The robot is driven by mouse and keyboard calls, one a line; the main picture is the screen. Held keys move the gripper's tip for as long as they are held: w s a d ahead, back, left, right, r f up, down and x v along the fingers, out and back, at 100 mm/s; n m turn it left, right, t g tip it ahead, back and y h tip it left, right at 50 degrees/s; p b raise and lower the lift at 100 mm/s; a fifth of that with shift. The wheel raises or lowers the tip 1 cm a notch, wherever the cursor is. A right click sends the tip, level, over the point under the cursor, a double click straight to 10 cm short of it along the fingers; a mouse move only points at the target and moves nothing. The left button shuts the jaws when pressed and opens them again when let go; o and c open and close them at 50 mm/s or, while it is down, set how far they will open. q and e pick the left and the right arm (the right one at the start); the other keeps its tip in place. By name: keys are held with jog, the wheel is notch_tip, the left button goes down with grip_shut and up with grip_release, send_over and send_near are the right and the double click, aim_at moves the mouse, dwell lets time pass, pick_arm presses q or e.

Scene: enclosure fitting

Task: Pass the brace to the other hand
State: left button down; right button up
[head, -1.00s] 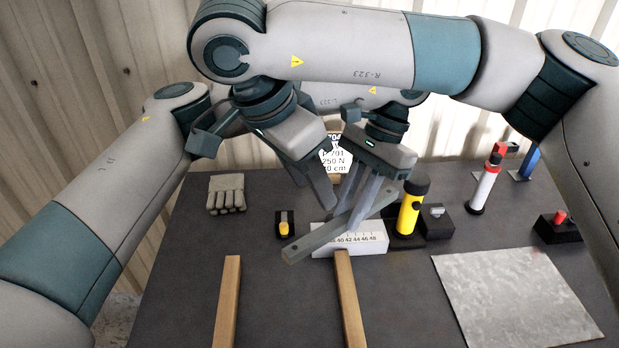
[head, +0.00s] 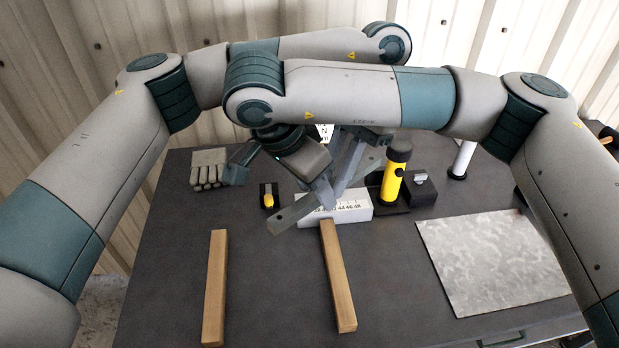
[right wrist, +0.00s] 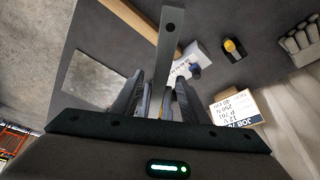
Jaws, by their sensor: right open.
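The brace (head: 289,213) is a flat grey bar held slantwise above the bench, with its near end low at the left. In the right wrist view its holed end (right wrist: 170,40) sticks out from between the fingers. My left gripper (head: 350,165), partly hidden behind my right arm, appears shut on the brace toward its far right part. My right gripper (head: 324,192) is open, with its fingers down at the brace nearer its free end. In the right wrist view its fingers (right wrist: 158,100) stand on either side of the bar.
A white scale block (head: 350,211) lies under the brace, with a yellow-black cylinder (head: 392,180) beside it. Two wooden strips (head: 215,290) lie in front. A metal sheet (head: 490,262) is at right; a glove (head: 208,168) and a yellow-knobbed black item (head: 268,196) at left.

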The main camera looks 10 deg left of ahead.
jog(key=shift+f, duration=0.1)
jog(key=shift+c, duration=0.3)
grip_shut()
pick_arm(q)
jog(key=c, duration=1.5)
grip_release()
jog(key=shift+c, duration=0.2)
jog(key=v, duration=1.2)
jog(key=shift+s, duration=0.1)
